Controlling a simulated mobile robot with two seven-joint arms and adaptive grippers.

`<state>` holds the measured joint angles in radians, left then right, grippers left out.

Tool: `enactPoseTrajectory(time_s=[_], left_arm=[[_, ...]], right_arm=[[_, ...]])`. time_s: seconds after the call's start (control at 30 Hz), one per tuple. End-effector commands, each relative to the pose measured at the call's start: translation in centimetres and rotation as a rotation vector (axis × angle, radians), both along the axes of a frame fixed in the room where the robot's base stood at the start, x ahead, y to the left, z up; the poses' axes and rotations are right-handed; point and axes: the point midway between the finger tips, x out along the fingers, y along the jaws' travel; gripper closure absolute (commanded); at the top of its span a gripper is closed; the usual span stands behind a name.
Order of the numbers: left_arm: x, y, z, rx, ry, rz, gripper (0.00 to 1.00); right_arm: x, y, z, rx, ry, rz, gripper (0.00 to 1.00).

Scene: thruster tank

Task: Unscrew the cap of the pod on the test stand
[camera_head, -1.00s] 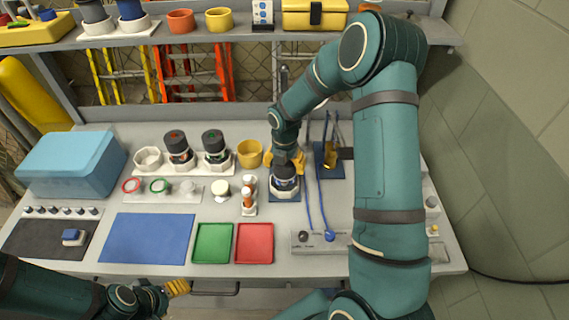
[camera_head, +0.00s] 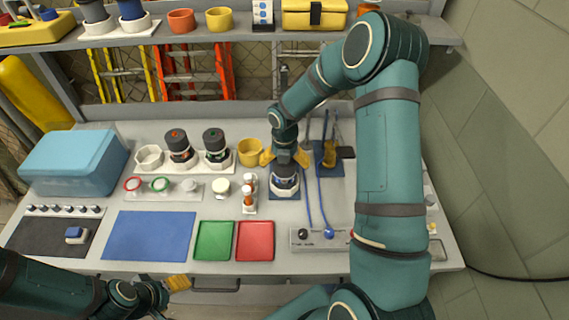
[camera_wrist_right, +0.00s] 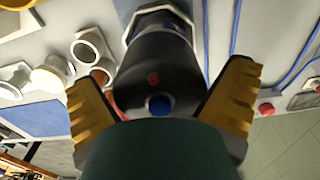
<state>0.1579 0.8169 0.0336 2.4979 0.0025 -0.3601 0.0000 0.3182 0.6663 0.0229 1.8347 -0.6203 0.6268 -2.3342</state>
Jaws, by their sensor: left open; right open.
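My right gripper (camera_head: 284,158) is above the pod, pointing down. Its yellow fingers are open, one on each side of the cap, with a visible gap to the cap in the right wrist view (camera_wrist_right: 163,95). My left gripper (camera_head: 178,284) is open and empty at the bench's front edge, low in the head view.
Two dark pods (camera_head: 179,145) stand in a white rack left of the stand, with a yellow cup (camera_head: 250,152) beside it. A small rack of bottles (camera_head: 249,195) is close by. Blue cables (camera_head: 320,200) run to the right. Green (camera_head: 213,240) and red (camera_head: 255,240) trays lie in front.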

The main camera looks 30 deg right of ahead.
Motion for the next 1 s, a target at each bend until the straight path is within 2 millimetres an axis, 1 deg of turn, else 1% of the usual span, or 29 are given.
enactPoseTrajectory(time_s=[0.07, 0.17, 0.4, 0.6, 0.7, 0.87, 0.97, 1.0], left_arm=[[0.0, 0.0, 0.0, 0.0, 0.0, 0.0, 0.39], [0.0, 0.0, 0.0, 0.0, 0.0, 0.0, 0.39], [0.0, 0.0, 0.0, 0.0, 0.0, 0.0, 0.39], [0.0, 0.0, 0.0, 0.0, 0.0, 0.0, 0.39], [0.0, 0.0, 0.0, 0.0, 0.0, 0.0, 0.39], [0.0, 0.0, 0.0, 0.0, 0.0, 0.0, 0.39], [0.0, 0.0, -0.2, 0.0, 0.0, 0.0, 0.39], [0.0, 0.0, -0.2, 0.0, 0.0, 0.0, 0.39]], right_arm=[[0.0, 0.0, 0.5, 0.0, -0.001, -0.001, 0.0], [0.1, -0.1, 1.8, 0.0, -0.004, -0.002, 0.0], [0.1, 0.0, 6.8, 0.0, -0.006, -0.001, 0.0], [0.1, 0.0, 10.1, -0.001, -0.004, -0.001, 0.0], [0.0, 0.0, 11.2, 0.0, -0.002, 0.0, 0.0], [0.0, 0.0, 12.0, 0.0, -0.001, -0.034, 0.0], [0.0, -0.1, 12.2, 0.001, -0.001, -0.147, 0.0], [0.0, -0.1, 12.4, 0.001, -0.001, -0.216, 0.0]])
